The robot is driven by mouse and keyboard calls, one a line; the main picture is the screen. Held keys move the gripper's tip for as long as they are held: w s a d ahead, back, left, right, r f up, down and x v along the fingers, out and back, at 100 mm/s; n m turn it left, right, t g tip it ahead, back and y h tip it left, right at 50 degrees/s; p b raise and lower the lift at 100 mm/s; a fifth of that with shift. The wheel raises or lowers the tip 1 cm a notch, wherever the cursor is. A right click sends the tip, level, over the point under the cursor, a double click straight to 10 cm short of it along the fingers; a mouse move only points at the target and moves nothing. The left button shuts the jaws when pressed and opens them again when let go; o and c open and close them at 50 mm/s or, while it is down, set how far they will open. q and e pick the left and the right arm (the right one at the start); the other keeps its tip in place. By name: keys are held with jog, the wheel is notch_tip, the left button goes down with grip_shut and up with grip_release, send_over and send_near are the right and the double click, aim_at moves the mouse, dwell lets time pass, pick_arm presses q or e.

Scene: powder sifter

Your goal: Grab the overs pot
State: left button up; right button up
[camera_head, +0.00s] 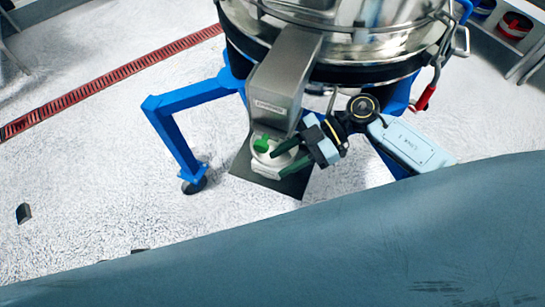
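The overs pot (260,162) is a small pale round pot with a bright green patch at its top. It stands on a dark square plate (285,187), below the metal chute (279,85) of the sifter. My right gripper (277,166) comes in from the right. Its two dark fingers are apart, with their tips at the pot's right side and partly overlapping it in the picture. Whether they touch the pot cannot be made out. The pot's right side is partly hidden by the fingers. My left gripper is not in view.
The steel sifter (365,42) stands on a blue frame (185,95) with a castor (194,185) left of the pot. The chute hangs close above the pot. A red floor grating (110,80) runs at the upper left. The pale floor left of the frame is largely clear.

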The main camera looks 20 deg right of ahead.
grip_shut()
jog(key=shift+r, duration=0.1)
dwell(0.6)
